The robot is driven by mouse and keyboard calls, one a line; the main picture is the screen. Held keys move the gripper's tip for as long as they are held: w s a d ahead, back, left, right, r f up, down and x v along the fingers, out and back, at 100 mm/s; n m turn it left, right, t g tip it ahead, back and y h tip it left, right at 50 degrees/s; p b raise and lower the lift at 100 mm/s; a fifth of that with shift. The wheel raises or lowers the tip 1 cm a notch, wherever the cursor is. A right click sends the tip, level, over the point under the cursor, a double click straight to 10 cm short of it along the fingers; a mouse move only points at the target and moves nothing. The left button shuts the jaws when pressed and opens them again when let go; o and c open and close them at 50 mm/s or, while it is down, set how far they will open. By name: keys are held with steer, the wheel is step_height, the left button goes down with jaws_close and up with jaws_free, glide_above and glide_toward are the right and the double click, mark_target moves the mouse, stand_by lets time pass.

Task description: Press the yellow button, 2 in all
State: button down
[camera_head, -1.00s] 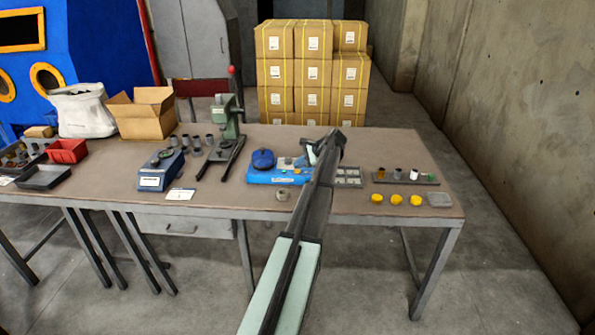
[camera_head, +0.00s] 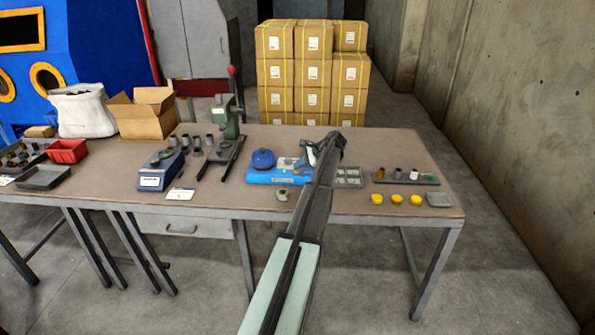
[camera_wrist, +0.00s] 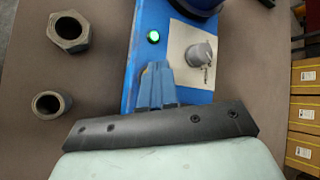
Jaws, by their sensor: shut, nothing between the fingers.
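A blue machine (camera_head: 262,178) with a blue domed drum (camera_head: 263,158) stands on the table, partly behind my arm in the head view. In the wrist view its blue body (camera_wrist: 140,22) carries a lit green round light (camera_wrist: 153,37) and a beige plate (camera_wrist: 180,40) with a grey cylindrical part (camera_wrist: 199,54). My gripper (camera_wrist: 156,68) is shut and empty, its fingertips over the blue body just below the green light. I cannot tell whether the tips touch the surface.
A hex nut (camera_wrist: 69,31) and a metal ring (camera_wrist: 50,104) lie left of the machine in the wrist view. On the table are three yellow caps (camera_head: 396,199), a rack of small parts (camera_head: 405,179), a green press (camera_head: 226,120) and a blue scale (camera_head: 160,172).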

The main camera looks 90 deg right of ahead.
mark_target(299, 171)
steer(key=shift+r, duration=0.85)
steer(key=shift+r, duration=0.1)
step_height(299, 171, up, 5)
steer(key=shift+f, duration=0.1)
stand_by(0.4)
stand_by(0.7)
